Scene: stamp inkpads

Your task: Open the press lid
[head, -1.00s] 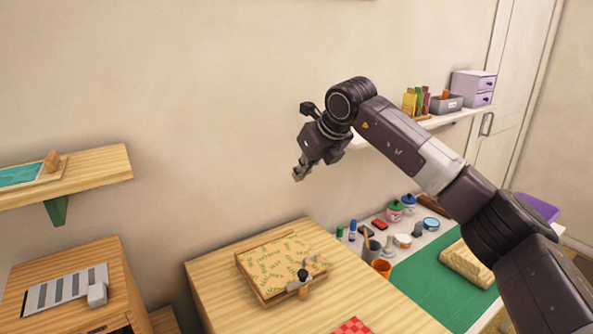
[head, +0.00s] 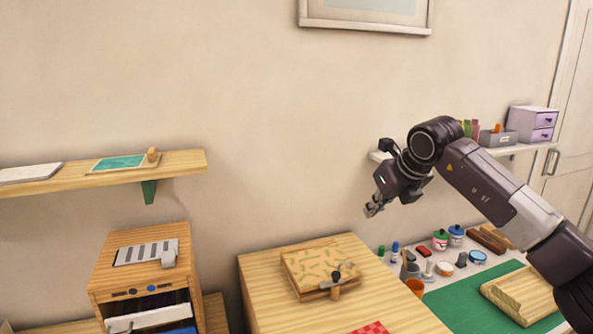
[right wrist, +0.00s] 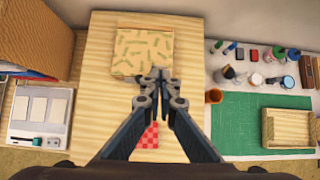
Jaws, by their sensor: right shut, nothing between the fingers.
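The press is a wooden block with a patterned lid (head: 318,265) on the wooden cabinet top. Its lid lies flat and closed, with a metal latch and black knob (head: 337,275) at the front edge. The patterned lid also shows in the right wrist view (right wrist: 143,50), where the fingers cover its latch side. My right gripper (head: 372,210) is in the air above and to the right of the press, apart from it. In the right wrist view its fingertips (right wrist: 161,75) are together and empty. My left gripper is not in view.
A red checked cloth (head: 372,328) lies in front of the press. A green mat (head: 470,302) with a wooden tray (head: 520,293), jars and an orange cup (head: 414,287) is to the right. A smaller cabinet (head: 148,270) and a shelf (head: 185,163) are at left.

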